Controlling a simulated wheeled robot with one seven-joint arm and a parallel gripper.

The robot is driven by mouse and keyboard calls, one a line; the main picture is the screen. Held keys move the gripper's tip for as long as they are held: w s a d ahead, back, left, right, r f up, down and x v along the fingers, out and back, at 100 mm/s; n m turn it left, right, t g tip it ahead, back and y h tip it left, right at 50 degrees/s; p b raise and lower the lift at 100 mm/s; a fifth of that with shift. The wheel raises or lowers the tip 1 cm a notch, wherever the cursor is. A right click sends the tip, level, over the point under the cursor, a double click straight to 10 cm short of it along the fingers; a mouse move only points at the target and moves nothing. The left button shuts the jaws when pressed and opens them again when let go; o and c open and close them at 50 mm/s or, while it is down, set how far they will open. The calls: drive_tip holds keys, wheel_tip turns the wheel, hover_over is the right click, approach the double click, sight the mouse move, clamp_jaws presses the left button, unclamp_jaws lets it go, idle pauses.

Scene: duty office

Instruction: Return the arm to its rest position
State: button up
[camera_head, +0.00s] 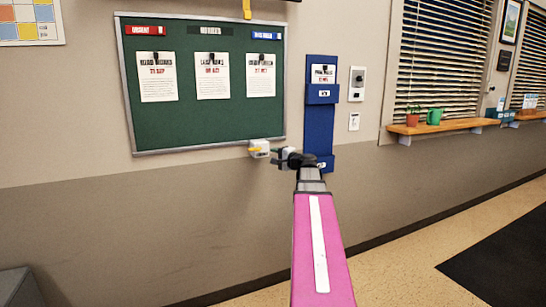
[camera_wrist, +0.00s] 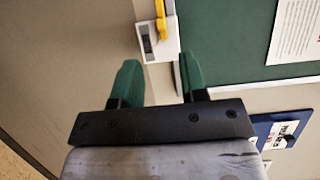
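My arm, with its pink link, reaches forward to the wall below the green board. My gripper (camera_head: 276,153) is at the board's lower right corner. In the wrist view my gripper (camera_wrist: 160,75) has its two green fingers apart with nothing between them. A small white holder (camera_head: 259,148) with a yellow item in it is on the wall just left of the fingertips. In the wrist view the white holder (camera_wrist: 157,40) appears just beyond the fingertips; I cannot tell how wide the gap is.
The green board (camera_head: 205,115) holds three paper notices. A blue wall pocket (camera_head: 319,130) hangs close beside my gripper. A wooden shelf (camera_head: 450,128) with a pot and green mug juts out at right. The floor (camera_head: 400,265) at right is clear, with a dark mat (camera_head: 510,260).

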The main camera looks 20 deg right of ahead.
idle(0.3)
drive_tip(key=s+a+f+n+g, duration=0.3)
drive_tip(key=a+f+g, duration=0.2)
drive_tip(key=a+f, duration=0.55)
drive_tip(key=s+a+f+n+g, duration=0.4)
drive_tip(key=a+f, duration=0.4)
drive_tip(key=f, duration=0.5)
drive_tip(key=s+a+f+n+g+h, duration=0.3)
drive_tip(key=s+f, duration=0.5)
drive_tip(key=s+a+f+n+g+h, duration=0.3)
drive_tip(key=s+f+g+h, duration=0.1)
drive_tip(key=s+f, duration=0.4)
drive_tip(key=shift+s+a+f, duration=0.25)
drive_tip(key=shift+s+a, duration=0.05)
drive_tip(key=shift+a, duration=0.1)
